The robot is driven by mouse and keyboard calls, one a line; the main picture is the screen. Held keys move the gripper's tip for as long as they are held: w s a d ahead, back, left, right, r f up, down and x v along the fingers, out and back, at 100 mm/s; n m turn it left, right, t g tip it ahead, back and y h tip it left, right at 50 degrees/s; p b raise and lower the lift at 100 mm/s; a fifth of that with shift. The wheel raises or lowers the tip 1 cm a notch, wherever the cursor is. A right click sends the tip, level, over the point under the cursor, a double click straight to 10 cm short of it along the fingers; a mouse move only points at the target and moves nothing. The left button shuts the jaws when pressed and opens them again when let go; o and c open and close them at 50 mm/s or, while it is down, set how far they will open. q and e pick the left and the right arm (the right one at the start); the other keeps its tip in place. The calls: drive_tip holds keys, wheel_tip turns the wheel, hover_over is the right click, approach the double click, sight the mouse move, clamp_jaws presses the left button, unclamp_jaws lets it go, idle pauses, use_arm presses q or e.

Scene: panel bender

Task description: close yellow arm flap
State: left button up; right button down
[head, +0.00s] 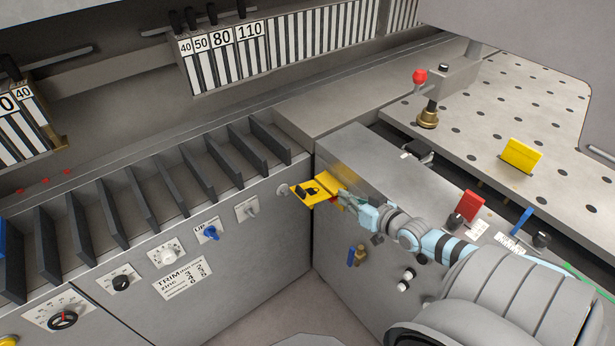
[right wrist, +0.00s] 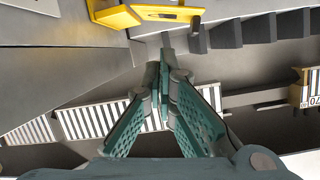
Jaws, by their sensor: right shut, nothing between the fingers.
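The yellow arm flap (head: 318,189) sticks out from the side of the grey cabinet, near the inner corner where the two cabinets meet. It has a dark piece on its left end. It also shows at the top of the right wrist view (right wrist: 150,14). My right gripper (head: 345,199) is at the flap's right lower edge in the head view; I cannot tell if it touches. In the right wrist view its fingers (right wrist: 163,72) are together and empty, just below the flap. My left gripper is not in view.
A row of dark fins (head: 188,186) runs along the left cabinet. Knobs and a blue switch (head: 209,233) sit on its front. A red block (head: 469,205), a blue lever (head: 521,221) and a yellow block (head: 521,155) stand to the right. A red-ball lever (head: 419,77) rises behind.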

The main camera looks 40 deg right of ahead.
wheel_tip(320, 180, up, 5)
drive_tip(key=w+a+t+y, duration=0.1)
drive_tip(key=w+a, duration=0.2)
drive_tip(key=b, duration=0.9)
hover_over(308, 198)
drive_tip(key=d, duration=0.1)
drive_tip(key=f, duration=0.3)
drive_tip(key=shift+w+d, duration=0.2)
drive_tip(key=shift+w, duration=0.05)
drive_tip(key=shift+s+a+f, duration=0.1)
drive_tip(key=shift+a+f, duration=0.15)
drive_tip(key=shift+f, duration=0.35)
drive_tip(key=shift+s+a+f, duration=0.1)
drive_tip(key=shift+a+f, duration=0.15)
drive_tip(key=shift+f, duration=0.35)
drive_tip(key=shift+s+a+f+b, duration=0.1)
drive_tip(key=shift+s+f+b, duration=0.05)
drive_tip(key=shift+f+b, duration=0.15)
